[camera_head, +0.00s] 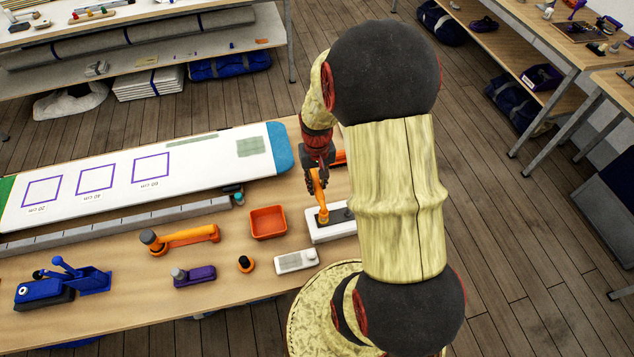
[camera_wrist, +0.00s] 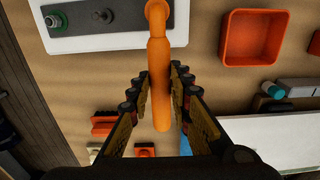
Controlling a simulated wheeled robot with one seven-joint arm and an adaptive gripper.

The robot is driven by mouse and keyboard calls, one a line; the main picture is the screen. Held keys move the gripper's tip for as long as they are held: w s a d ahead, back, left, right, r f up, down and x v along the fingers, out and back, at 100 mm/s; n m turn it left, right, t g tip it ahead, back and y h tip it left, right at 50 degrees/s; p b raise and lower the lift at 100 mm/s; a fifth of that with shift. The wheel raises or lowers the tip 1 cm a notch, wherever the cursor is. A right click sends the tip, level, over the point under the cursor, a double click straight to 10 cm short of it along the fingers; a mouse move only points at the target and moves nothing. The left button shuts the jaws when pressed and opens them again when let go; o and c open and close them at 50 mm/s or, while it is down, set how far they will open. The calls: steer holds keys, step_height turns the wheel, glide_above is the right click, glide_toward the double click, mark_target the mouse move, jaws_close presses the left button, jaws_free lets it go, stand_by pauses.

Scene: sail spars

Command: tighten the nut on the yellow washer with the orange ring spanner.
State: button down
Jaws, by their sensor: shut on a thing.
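My gripper (camera_head: 316,178) is shut on the orange ring spanner (camera_head: 319,192), and its fingers lie on both sides of the handle in the wrist view. The spanner (camera_wrist: 158,60) points away from the gripper with its ring end over the white block (camera_head: 318,233). In the head view the ring end is at the dark plate on this block, with a little yellow at its foot. The block (camera_wrist: 125,43) also shows in the wrist view, with a green washer and a bare stud on its plate. The nut and most of the yellow washer are hidden by the spanner.
A red-orange tray (camera_head: 268,222) stands left of the block. A grey rail (camera_head: 130,228) and a long white board (camera_head: 110,180) lie behind. An orange tool (camera_head: 180,238), a purple holder (camera_head: 194,275) and a white holder (camera_head: 296,261) stand on the bench.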

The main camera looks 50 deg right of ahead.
steer(key=shift+f, duration=0.25)
steer(key=shift+f+b, duration=0.35)
steer(key=shift+f, duration=0.5)
